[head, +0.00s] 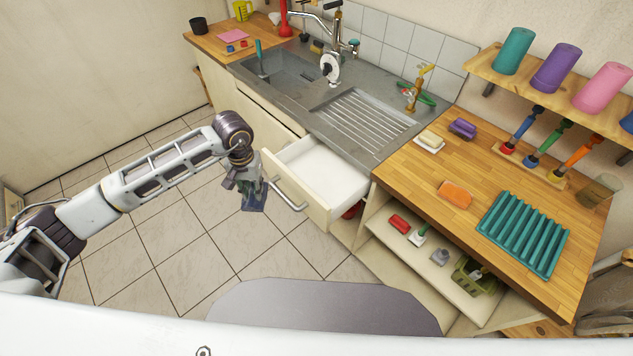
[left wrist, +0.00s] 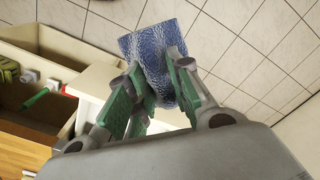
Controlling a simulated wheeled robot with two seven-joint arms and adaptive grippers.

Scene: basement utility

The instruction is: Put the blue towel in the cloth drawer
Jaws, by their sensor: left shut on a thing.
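My left gripper (head: 252,190) is shut on the blue towel (head: 257,202), beside the open drawer's front and to its left. In the left wrist view the rumpled blue towel (left wrist: 153,50) sticks out beyond the green-padded fingers of the gripper (left wrist: 150,92), with floor tiles behind it. The drawer (head: 293,184) under the counter is pulled out, with a grey bar handle (head: 289,196) on its front. Its white inside looks empty. My right gripper is not in view.
The sink counter (head: 345,125) and wooden worktop (head: 405,170) lie above and beside the drawer. The worktop holds a teal ribbed rack (head: 523,235), an orange sponge (head: 455,194) and soap. An open shelf (head: 410,243) below holds small items. The tiled floor (head: 150,255) is clear.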

